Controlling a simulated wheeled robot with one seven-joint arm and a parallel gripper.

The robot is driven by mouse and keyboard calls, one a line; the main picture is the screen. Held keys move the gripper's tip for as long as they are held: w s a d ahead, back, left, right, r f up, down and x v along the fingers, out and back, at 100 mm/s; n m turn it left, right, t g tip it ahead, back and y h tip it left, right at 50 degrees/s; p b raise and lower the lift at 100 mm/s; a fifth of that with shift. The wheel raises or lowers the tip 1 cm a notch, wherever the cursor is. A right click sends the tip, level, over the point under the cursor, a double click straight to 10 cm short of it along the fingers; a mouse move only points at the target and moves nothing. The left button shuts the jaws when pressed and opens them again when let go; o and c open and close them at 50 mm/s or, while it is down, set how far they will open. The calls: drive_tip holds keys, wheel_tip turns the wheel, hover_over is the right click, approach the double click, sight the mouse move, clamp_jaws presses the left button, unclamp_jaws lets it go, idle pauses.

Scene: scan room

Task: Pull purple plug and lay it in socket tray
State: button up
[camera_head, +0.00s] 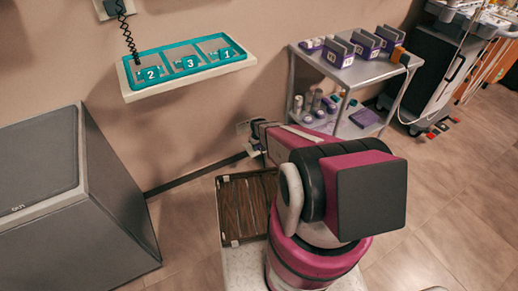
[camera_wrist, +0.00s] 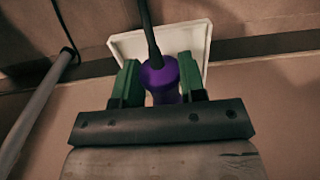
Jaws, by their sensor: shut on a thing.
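The purple plug (camera_wrist: 160,78) is between the green fingers of my gripper (camera_wrist: 158,85) in the wrist view, and the fingers are shut on it. A black cable runs up from the plug. A white wall plate (camera_wrist: 124,44) is right behind it; I cannot tell whether the plug is seated in it. In the head view my arm reaches to the low wall and hides the plug and most of the gripper. A teal tray (camera_head: 161,51) with three compartments labelled 2, 3 and 1 sits on a wall shelf (camera_head: 193,77), up and left of the gripper.
A grey cabinet (camera_head: 115,185) stands at the left. A metal cart (camera_head: 349,75) with purple boxes is right of the gripper. A dark wood-lined tray (camera_head: 246,205) lies beside my arm's base. A coiled black cord (camera_head: 129,38) hangs near the teal tray.

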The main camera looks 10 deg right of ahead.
drive_tip(key=shift+w+a+f, duration=0.1)
drive_tip(key=shift+w+f, duration=0.1)
drive_tip(key=shift+w, duration=0.2)
drive_tip(key=shift+f, duration=1)
drive_tip(key=o, duration=1)
